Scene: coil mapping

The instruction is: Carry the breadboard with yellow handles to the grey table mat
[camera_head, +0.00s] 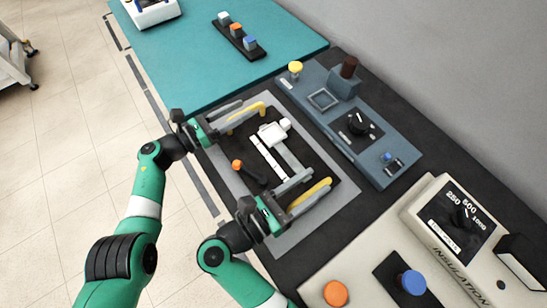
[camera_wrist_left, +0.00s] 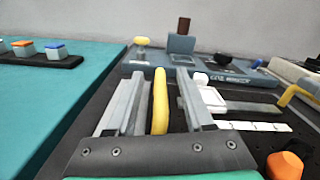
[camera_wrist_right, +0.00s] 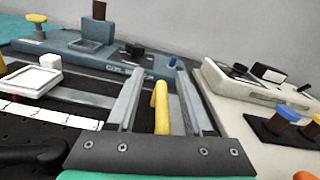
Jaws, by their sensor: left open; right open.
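The black breadboard (camera_head: 312,163) lies over the grey table mat (camera_head: 322,216), whose grey border shows around it; it looks flat. A yellow handle (camera_head: 252,113) is at its far left end and another yellow handle (camera_head: 312,193) at its near right end. My left gripper (camera_head: 238,112) is open, with its fingers on either side of the far handle, which also shows between them in the left wrist view (camera_wrist_left: 160,102). My right gripper (camera_head: 304,190) is open around the near handle, seen between its fingers in the right wrist view (camera_wrist_right: 161,106).
The board carries a white slide piece (camera_head: 274,134) and an orange-knobbed lever (camera_head: 237,164). A blue-grey control panel (camera_head: 385,165) stands close behind, and a cream insulation tester (camera_head: 440,225) to the right. The teal table (camera_head: 200,70) holds a black strip of buttons (camera_head: 238,38).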

